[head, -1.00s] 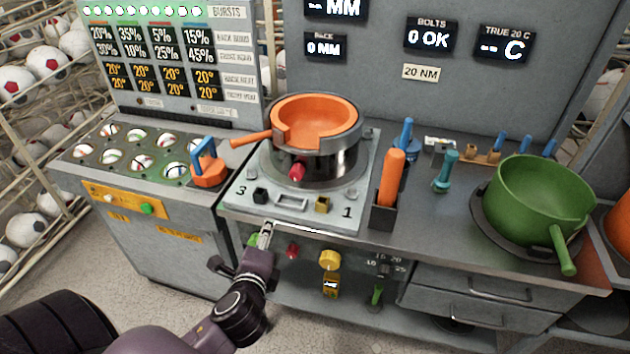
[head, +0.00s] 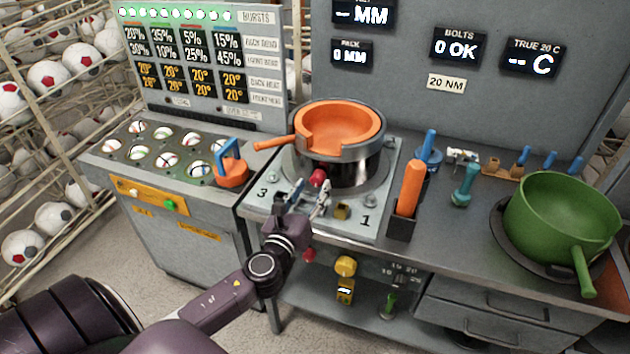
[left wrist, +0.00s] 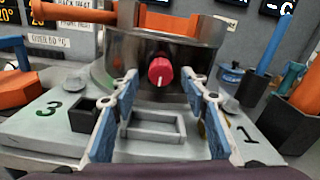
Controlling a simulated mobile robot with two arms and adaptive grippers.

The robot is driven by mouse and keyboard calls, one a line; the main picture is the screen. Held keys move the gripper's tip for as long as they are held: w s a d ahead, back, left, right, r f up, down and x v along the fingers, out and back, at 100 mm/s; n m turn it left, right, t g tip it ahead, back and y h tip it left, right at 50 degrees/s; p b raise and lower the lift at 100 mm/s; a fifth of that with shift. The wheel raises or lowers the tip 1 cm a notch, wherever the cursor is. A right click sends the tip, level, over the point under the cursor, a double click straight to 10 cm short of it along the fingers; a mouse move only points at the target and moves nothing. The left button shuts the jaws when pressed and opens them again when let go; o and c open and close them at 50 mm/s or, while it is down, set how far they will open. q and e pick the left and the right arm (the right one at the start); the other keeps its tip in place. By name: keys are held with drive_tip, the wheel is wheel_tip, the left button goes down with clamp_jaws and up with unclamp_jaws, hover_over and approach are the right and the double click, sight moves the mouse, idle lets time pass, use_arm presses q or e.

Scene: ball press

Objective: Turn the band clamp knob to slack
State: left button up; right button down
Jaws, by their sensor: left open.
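The band clamp knob (head: 318,177) is red and sits on the front of a round steel band around the orange-lined press vessel (head: 342,122). In the left wrist view the knob (left wrist: 160,70) is centred, with a white mark pointing down. My left gripper (head: 311,190) is open just in front of the knob. In the left wrist view its blue fingers (left wrist: 160,92) are spread to either side, with the knob beyond and between their tips. I see no contact. My right gripper is not in view.
The fixture plate (head: 365,227) carries marks 3 and 1, small blocks and a raised rectangular frame (left wrist: 153,128). An orange-handled tool (head: 411,187) stands in a black holder to the right. A green pot (head: 560,215) stands further right. A blue-handled orange piece (head: 232,172) is at left.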

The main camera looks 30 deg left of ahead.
use_arm(q)
drive_tip(key=shift+x, duration=1.25)
clamp_jaws()
